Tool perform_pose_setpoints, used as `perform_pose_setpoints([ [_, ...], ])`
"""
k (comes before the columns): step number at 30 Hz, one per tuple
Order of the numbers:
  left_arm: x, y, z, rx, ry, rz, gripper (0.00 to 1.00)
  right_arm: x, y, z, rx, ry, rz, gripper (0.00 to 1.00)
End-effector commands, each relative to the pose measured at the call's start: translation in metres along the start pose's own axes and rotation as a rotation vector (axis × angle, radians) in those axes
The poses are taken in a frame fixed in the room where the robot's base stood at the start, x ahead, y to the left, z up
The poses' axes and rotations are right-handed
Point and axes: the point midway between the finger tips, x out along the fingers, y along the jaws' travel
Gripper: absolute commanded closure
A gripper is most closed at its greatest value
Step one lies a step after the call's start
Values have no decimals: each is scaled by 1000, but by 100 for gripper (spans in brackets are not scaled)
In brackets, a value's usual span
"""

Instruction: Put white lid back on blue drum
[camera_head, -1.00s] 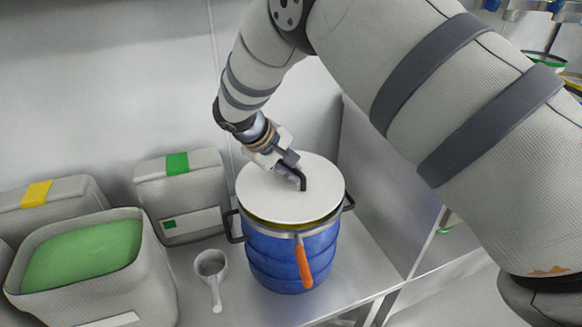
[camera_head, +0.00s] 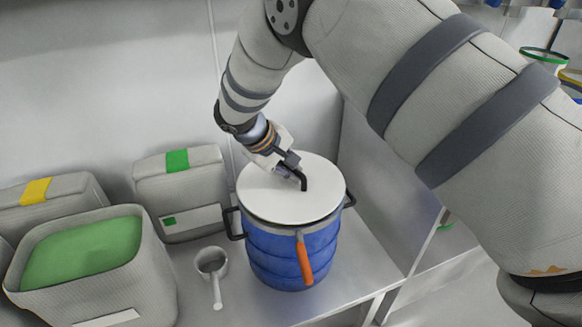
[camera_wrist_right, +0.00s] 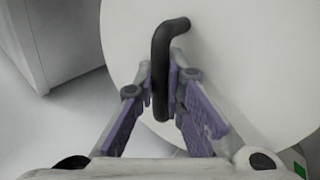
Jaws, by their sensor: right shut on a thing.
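The white lid (camera_head: 270,203) is a flat round disc with a black bent handle (camera_head: 304,180). It lies level on top of the blue drum (camera_head: 290,256), within or on its grey rim ring. The drum has black side handles and an orange lever (camera_head: 304,260) hanging at its front. My right gripper (camera_head: 296,172) is shut on the lid's handle, above the lid. In the right wrist view the purple finger pads close on the black handle (camera_wrist_right: 165,50), with the lid (camera_wrist_right: 245,75) behind. My left gripper is not in view.
A scoop (camera_head: 212,270) lies left of the drum on the steel bench (camera_head: 345,275). An open bin with green powder (camera_head: 85,250) stands further left. Closed containers with green (camera_head: 177,160) and yellow (camera_head: 37,192) straps stand behind. A steel panel rises at right.

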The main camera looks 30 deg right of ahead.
Motion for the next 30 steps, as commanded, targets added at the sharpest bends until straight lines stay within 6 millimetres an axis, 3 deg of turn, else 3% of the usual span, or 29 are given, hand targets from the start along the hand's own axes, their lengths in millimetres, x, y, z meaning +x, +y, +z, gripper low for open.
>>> perform_pose_setpoints([
  [19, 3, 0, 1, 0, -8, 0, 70, 8, -6, 0, 0, 1, 0, 100],
  [21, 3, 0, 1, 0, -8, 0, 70, 8, -5, 0, 0, 1, 0, 76],
  [23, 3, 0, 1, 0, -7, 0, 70, 8, -5, 0, 0, 1, 0, 67],
  [30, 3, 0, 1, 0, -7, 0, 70, 8, -6, 0, 0, 0, -1, 67],
])
